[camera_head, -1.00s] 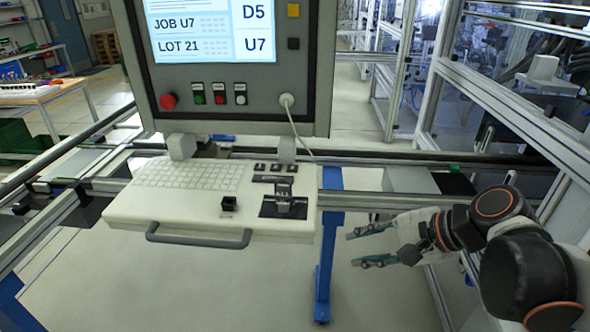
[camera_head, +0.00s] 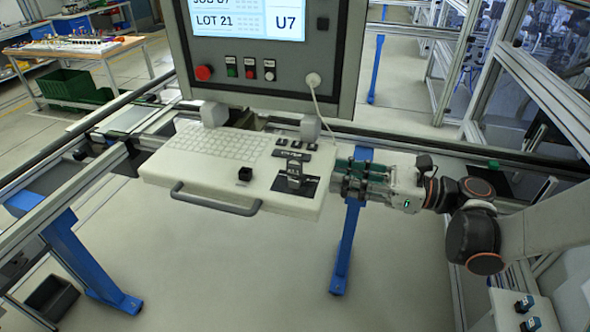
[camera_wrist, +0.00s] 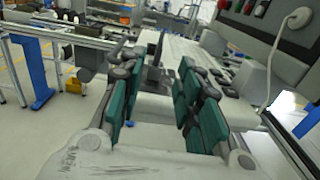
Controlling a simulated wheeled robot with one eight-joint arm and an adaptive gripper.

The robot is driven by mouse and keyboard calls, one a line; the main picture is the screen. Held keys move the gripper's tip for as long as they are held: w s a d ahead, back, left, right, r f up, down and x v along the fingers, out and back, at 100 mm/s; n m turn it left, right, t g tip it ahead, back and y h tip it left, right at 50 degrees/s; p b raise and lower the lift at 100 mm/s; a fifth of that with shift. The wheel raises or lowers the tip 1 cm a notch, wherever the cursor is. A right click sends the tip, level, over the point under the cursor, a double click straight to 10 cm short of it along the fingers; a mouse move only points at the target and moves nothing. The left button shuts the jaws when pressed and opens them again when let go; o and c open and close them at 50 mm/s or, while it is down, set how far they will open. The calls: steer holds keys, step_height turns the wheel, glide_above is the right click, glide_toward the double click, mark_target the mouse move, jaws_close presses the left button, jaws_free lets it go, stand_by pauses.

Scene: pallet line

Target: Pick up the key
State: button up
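I cannot make out a key for certain. On the white console shelf (camera_head: 225,190), a small grey upright piece with pale lettering (camera_head: 294,168) stands on a black plate (camera_head: 308,186), and may be the key or its tag. A small black block (camera_head: 245,174) sits left of it. My gripper (camera_head: 338,174) is just right of the shelf's right edge, pointing left, with the upright piece a short way ahead. In the wrist view my gripper (camera_wrist: 160,65) has its green-padded fingers spread, with nothing held. A dark upright shape (camera_wrist: 156,52) shows beyond the gap between them.
A monitor panel (camera_head: 270,60) with buttons hangs over the shelf's back, and a white cable (camera_head: 322,105) drops from it near my gripper. The shelf has a keyboard (camera_head: 215,143) and a front handle (camera_head: 215,203). A blue post (camera_head: 346,240) stands below my gripper.

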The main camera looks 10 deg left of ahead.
mark_target(295, 165)
steer(key=a, duration=0.7)
steer(key=w+a, duration=0.1)
steer(key=a, duration=0.3)
steer(key=shift+f+b, duration=0.1)
steer(key=shift+b, duration=0.25)
jaws_close()
